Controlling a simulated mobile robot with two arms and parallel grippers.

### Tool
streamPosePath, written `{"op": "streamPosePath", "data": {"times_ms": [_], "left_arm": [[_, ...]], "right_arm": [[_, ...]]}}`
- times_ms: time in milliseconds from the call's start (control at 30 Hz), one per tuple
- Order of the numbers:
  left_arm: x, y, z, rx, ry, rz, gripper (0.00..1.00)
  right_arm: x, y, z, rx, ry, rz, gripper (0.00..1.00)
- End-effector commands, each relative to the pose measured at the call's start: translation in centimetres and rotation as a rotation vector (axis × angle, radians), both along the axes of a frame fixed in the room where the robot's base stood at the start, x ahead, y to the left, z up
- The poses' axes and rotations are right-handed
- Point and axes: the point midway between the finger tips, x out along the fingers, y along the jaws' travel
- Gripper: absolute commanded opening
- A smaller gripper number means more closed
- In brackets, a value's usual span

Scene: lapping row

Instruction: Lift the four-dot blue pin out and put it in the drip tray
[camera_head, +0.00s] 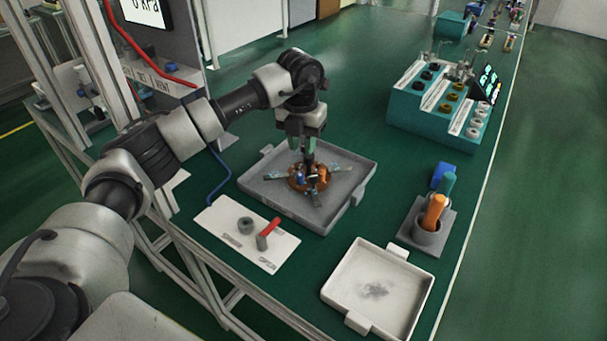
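A copper-brown round fixture (296,184) with metal arms sits in a grey tray (345,203). A small blue pin (300,177) shows on the fixture; its dots are too small to read. My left gripper (309,164) points down over the fixture, right beside the blue pin. The fingers are dark and small here, so I cannot see whether they are open or closed on anything. A shallow white tray (341,292) with a grey smear on its floor stands at the front right and holds no pin; it may be the drip tray. My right gripper is not in view.
A white mat (222,228) holds a grey ring (245,225) and a red-handled tool (268,231). A teal rack (420,124) stands farther back. Green bench shows between the trays.

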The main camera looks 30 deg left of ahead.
Motion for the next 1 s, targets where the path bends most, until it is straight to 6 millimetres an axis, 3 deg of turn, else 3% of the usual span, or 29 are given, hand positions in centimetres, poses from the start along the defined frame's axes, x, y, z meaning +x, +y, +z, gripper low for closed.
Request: {"op": "streamPosePath", "data": {"times_ms": [133, 800, 1000], "left_arm": [[-0.1, 0.9, -1.3, 0.037, 0.016, 0.019, 0.27], [0.5, 1.0, -9.6, 0.031, 0.014, 0.015, 0.27], [0.5, 1.0, -10.5, 0.031, 0.011, 0.014, 0.27]], "right_arm": [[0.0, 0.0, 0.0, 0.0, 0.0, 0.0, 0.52], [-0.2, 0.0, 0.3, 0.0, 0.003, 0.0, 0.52], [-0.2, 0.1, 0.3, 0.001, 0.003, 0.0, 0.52]]}}
